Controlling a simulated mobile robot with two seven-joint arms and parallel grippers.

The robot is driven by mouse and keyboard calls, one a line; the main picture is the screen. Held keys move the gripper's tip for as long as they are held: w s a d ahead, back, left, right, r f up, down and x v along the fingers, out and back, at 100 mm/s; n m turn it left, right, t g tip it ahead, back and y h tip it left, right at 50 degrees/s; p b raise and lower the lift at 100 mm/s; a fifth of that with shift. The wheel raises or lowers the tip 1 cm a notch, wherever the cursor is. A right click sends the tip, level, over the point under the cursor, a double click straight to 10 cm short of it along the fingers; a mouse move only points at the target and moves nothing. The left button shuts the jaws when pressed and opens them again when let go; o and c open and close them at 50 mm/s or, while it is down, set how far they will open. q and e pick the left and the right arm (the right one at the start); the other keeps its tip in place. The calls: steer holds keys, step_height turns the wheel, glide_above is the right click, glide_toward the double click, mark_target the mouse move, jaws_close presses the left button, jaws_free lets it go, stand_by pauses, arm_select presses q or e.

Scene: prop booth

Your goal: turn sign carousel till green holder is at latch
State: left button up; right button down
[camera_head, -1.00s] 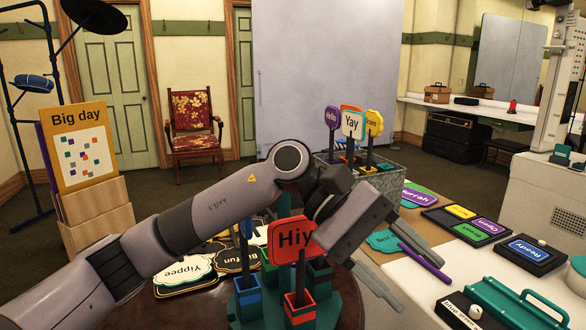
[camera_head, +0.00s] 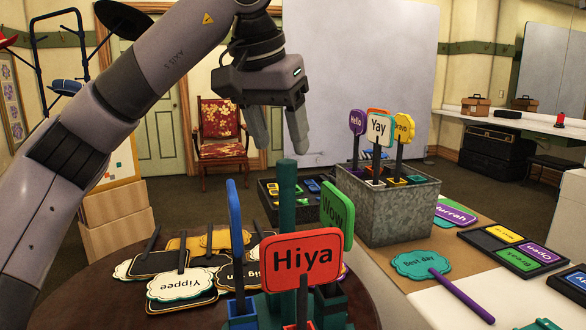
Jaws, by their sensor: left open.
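The sign carousel stands on a dark round table, with a thick dark teal centre post (camera_head: 287,205). A red "Hiya" sign (camera_head: 300,258) faces me at the front; its red holder is cut off by the bottom edge. A blue sign (camera_head: 235,222), nearly edge-on, stands left in a blue holder (camera_head: 241,313). A green "Wow" sign (camera_head: 337,212) stands behind and right, above a dark green holder (camera_head: 331,300). I cannot make out the latch. My left gripper (camera_head: 281,147) is open and empty, fingers down, just above the post's top in the picture. My right gripper is out of view.
A metal bin (camera_head: 400,212) with upright signs stands behind right. A teal "Best day" sign (camera_head: 422,264) lies on the right-hand table. A dark tray (camera_head: 270,203) sits behind the post.

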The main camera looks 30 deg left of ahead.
mark_target(286, 161)
arm_select(q)
steer(key=b+x, duration=0.1)
steer(key=x, duration=0.5)
steer(key=shift+s, duration=0.15)
steer(key=c, duration=1.1)
jaws_close()
